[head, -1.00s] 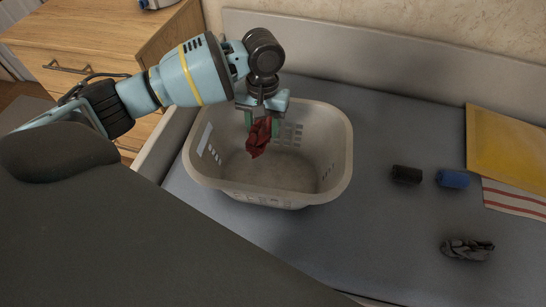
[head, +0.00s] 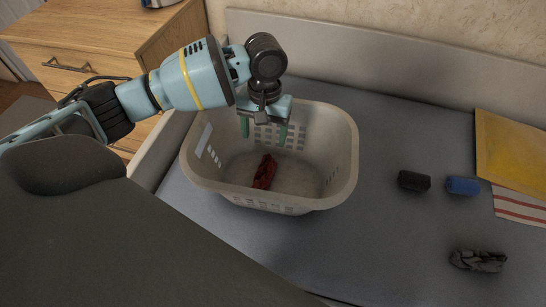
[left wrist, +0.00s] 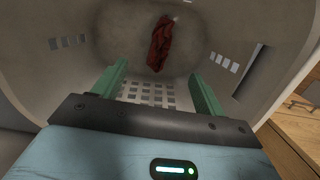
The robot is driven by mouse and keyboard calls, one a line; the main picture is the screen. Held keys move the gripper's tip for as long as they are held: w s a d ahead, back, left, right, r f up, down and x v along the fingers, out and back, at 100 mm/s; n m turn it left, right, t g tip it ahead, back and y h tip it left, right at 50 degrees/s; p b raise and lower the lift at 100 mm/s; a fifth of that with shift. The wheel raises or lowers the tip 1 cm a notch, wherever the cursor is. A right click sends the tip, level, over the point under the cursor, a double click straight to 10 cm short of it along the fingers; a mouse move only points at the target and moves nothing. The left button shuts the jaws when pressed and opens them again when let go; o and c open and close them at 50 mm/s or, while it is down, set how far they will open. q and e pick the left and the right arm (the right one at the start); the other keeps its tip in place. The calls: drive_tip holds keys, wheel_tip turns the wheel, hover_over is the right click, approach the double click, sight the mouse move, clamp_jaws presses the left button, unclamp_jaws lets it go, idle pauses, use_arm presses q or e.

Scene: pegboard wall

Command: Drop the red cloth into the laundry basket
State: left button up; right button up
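The red cloth (head: 265,172) lies crumpled on the floor of the laundry basket (head: 340,160), a light grey basket with slotted walls. In the left wrist view the red cloth (left wrist: 160,45) shows on the basket floor, apart from the fingers. My left gripper (head: 264,133) is over the back part of the basket, with its green fingers pointing down. In the left wrist view my left gripper (left wrist: 158,85) has its fingers spread wide with nothing between them. My right gripper is not in view.
The basket stands on a grey padded surface (head: 370,240). To its right lie a black roll (head: 414,181), a blue roll (head: 462,185), a crumpled grey item (head: 478,260) and a yellow envelope (head: 510,150). A wooden drawer unit (head: 90,50) stands at back left.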

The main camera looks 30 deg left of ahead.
use_arm(q)
wheel_tip(320, 180, up, 8)
drive_tip(key=p, duration=0.1)
drive_tip(key=shift+w+a+p, duration=0.15)
drive_tip(key=shift+w+p, duration=0.15)
drive_tip(key=shift+w, duration=0.15)
drive_tip(key=shift+f, duration=0.2)
idle(0.5)
